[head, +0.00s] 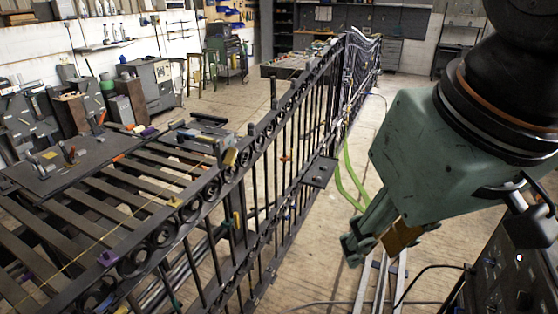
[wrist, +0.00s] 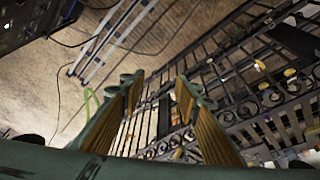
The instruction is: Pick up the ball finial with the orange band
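My gripper (head: 372,248) hangs at the right of the head view, over the floor and to the right of the dark scroll gate (head: 210,190). In the wrist view my gripper's two fingers (wrist: 158,88) stand apart with nothing between them. The gate's bars and scrolls show behind and to the right of the fingers there. I cannot pick out the ball finial with the orange band for sure. A small orange spot (head: 284,157) shows on the gate bars, too small to identify.
A small dark shelf (head: 319,173) with tiny items juts from the gate towards my arm. A slatted bench with a dark plate (head: 68,166) and clamps lies at left. Pale rails (head: 378,280), a green hose (head: 347,180) and dark cables lie on the floor near my gripper.

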